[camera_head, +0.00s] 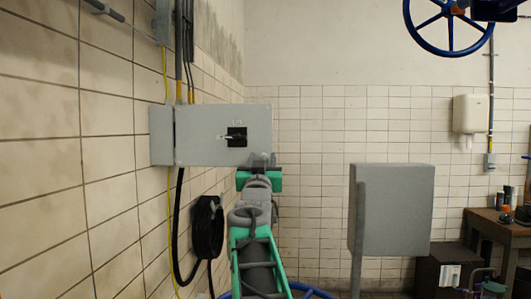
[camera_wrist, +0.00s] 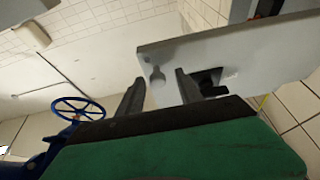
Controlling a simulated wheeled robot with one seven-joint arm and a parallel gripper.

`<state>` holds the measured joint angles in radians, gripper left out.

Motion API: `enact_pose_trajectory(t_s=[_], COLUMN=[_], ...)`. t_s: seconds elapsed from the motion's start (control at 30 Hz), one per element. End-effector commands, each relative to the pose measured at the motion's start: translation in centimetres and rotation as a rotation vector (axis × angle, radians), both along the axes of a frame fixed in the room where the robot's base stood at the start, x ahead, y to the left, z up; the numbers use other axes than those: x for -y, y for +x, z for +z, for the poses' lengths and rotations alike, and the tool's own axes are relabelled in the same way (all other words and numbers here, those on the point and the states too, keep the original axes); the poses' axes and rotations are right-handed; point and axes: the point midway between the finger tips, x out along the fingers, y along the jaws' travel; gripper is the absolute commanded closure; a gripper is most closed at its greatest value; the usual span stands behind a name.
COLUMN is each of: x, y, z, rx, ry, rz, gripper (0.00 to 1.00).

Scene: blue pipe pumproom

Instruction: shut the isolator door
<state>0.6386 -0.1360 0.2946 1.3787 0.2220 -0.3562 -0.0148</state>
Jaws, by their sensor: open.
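The isolator is a grey box (camera_head: 161,136) on the left tiled wall. Its grey door (camera_head: 205,121) stands open, sticking out from the wall, with a black rotary switch (camera_head: 237,137) on the face toward me. My gripper (camera_head: 260,160) is at the door's lower right corner. In the wrist view the open fingers (camera_wrist: 159,76) point up at the door (camera_wrist: 232,58), one on each side of a small grey knob-like part (camera_wrist: 157,82) near its free end. The black switch (camera_wrist: 209,80) shows beyond the right finger. I cannot tell whether the fingers touch the door.
A black cable coil (camera_head: 207,229) hangs below the isolator, with cables running down the wall. A grey cabinet (camera_head: 395,210) stands to the right of my arm. A blue handwheel (camera_head: 450,22) is at the upper right. A wooden bench (camera_head: 490,226) stands at the far right.

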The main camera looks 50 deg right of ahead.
Motion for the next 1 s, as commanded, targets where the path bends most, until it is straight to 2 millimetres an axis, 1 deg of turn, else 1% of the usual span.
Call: enact_pose_trajectory(t_s=[0.23,0.73,0.77,1.0], x=[0.38,0.14,0.13,0.16], y=[-0.06,0.06,0.06,0.08], z=[-0.08,-0.06,-0.05,-0.07], rx=[0.000,-0.001,-0.001,-0.001], ry=[0.002,0.000,0.000,0.000], rz=[-0.001,-0.001,-0.001,-0.001], gripper=[0.57,0.98,1.00,1.00])
